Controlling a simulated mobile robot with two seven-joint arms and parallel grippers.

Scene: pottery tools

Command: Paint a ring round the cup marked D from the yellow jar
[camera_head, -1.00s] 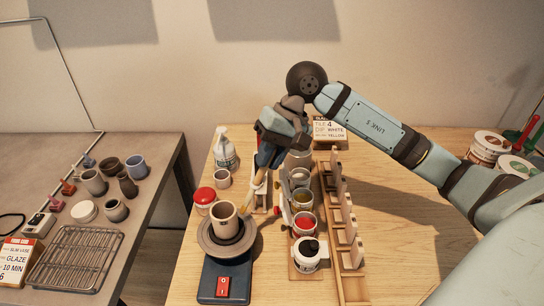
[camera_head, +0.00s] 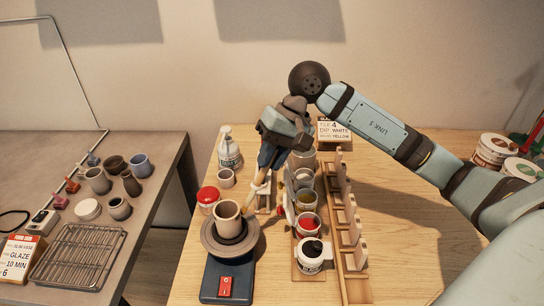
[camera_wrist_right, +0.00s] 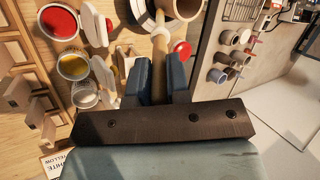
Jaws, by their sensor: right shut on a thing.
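My right gripper (camera_head: 268,158) is shut on a paintbrush (camera_head: 252,198), whose handle shows between the fingers in the right wrist view (camera_wrist_right: 160,62). The brush points down, its tip close to the right side of a beige cup (camera_head: 228,222); I cannot tell whether they touch. The cup stands upright on the wheel (camera_head: 211,247). I can read no letter on it and see no clear painted ring. The yellow jar (camera_head: 306,200) stands open in the row right of the wheel; its paint shows in the right wrist view (camera_wrist_right: 73,67). My left gripper is not in view.
The wheel's base has a red switch (camera_head: 225,287). The left table (camera_head: 150,210) holds several pots and a wire rack.

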